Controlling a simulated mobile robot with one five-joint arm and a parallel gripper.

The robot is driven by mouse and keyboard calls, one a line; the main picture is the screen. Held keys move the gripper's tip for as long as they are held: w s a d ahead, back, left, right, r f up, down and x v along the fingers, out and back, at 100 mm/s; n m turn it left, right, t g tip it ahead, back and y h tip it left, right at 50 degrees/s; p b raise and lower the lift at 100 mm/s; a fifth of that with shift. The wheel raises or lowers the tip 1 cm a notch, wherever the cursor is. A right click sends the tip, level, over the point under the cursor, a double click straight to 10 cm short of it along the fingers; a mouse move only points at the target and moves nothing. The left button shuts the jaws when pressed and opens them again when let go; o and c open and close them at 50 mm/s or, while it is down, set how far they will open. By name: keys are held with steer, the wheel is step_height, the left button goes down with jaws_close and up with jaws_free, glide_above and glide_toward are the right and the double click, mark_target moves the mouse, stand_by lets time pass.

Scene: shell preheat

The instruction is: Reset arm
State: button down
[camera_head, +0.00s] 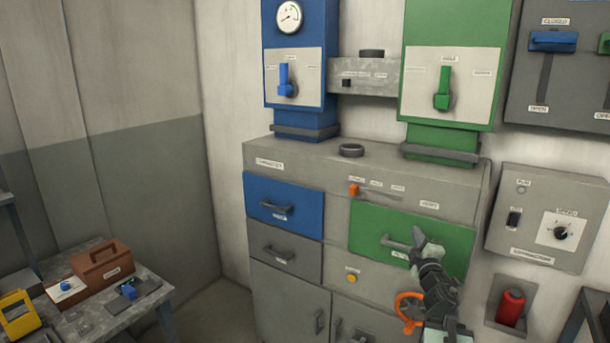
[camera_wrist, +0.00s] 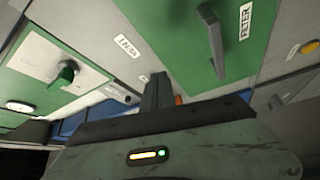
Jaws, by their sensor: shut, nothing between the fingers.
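My gripper (camera_head: 418,236) is shut and empty. In the head view it is in front of the green drawer (camera_head: 445,247), close to that drawer's dark handle (camera_head: 397,244); I cannot tell whether they touch. In the wrist view my gripper (camera_wrist: 157,92) points up the picture, with the green drawer (camera_wrist: 180,40) and its handle (camera_wrist: 211,40) beyond and to the right. My arm comes up from the lower right of the head view.
The grey cabinet (camera_head: 290,292) also has a blue drawer (camera_head: 296,198), an orange slider (camera_head: 353,189) and an orange wheel (camera_head: 409,307) beside my arm. A red cylinder (camera_head: 510,308) sits at right. A side table (camera_head: 98,318) holds a brown toolbox (camera_head: 101,261).

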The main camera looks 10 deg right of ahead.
steer(key=w+a+f+m+g, duration=0.25)
steer(key=w+a+f, duration=0.2)
steer(key=a, duration=0.55)
steer(key=w+a+f+m+g, duration=0.25)
steer(key=a+f+m, duration=0.2)
steer(key=a, duration=0.45)
steer(key=s+a+f+m+g+y, duration=0.2)
steer(key=s+a+f+g, duration=0.2)
steer(key=a+f, duration=0.6)
steer(key=s+a+f+m+g+y, duration=0.1)
steer(key=s+a+f+g, duration=0.1)
steer(key=s, duration=0.3)
steer(key=s+a+f+g+y, duration=0.1)
steer(key=s+a+f+g, duration=0.1)
steer(key=s, duration=0.4)
steer(key=s+a+f+m+g+y, duration=0.1)
steer(key=s+a+f+g, duration=0.1)
steer(key=s+f+g, duration=0.2)
steer(key=shift+s+a+m+g+y, duration=0.3)
steer(key=shift+s+a+g+y, duration=0.1)
steer(key=shift+s+g, duration=0.6)
steer(key=shift+f, duration=0.1)
